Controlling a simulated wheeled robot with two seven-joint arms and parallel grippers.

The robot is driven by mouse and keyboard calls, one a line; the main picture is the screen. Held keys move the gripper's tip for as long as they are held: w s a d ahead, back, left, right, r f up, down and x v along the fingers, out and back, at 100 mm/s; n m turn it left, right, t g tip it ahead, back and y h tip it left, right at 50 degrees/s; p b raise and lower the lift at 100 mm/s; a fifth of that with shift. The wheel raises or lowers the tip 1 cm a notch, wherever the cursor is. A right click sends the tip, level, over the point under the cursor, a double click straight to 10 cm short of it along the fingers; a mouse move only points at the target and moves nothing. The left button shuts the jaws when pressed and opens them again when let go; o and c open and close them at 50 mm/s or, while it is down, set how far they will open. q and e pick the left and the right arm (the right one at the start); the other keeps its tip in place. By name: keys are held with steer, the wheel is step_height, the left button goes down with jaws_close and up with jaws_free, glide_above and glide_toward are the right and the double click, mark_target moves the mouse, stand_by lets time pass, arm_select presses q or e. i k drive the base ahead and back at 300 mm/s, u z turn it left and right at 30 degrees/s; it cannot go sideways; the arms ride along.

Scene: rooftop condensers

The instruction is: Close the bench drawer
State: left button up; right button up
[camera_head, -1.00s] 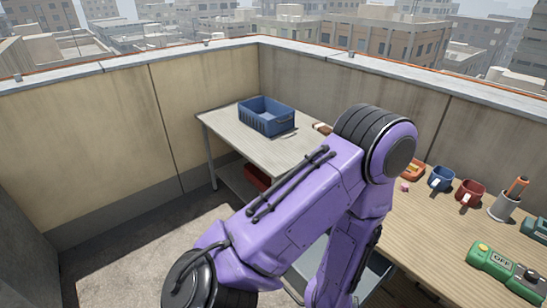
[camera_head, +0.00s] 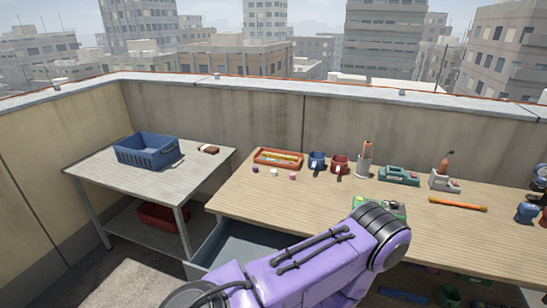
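The bench drawer (camera_head: 232,243) is a grey-blue box pulled out under the left front of the wooden bench (camera_head: 400,228). Its left part and inside show; my purple arm hides its right part. That arm reaches across the lower middle of the view, in front of the bench. Neither of my grippers shows in this view, so I cannot see whether anything touches the drawer.
A side table (camera_head: 105,172) at left holds a blue crate (camera_head: 147,152), with a red bin (camera_head: 163,217) on its lower shelf. On the bench stand an orange tray (camera_head: 278,158), a blue mug (camera_head: 317,161), a red mug (camera_head: 339,165) and a pen cup (camera_head: 364,167).

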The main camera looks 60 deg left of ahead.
mark_target(231, 238)
steer(key=z, duration=0.35)
steer(key=i, duration=1.8)
steer(key=u, duration=4.3)
steer(key=i, duration=0.5)
steer(key=u, duration=0.05)
steer(key=k, duration=0.5)
steer(key=u, duration=0.4)
steer(key=i, duration=0.65)
steer(key=z, duration=0.5)
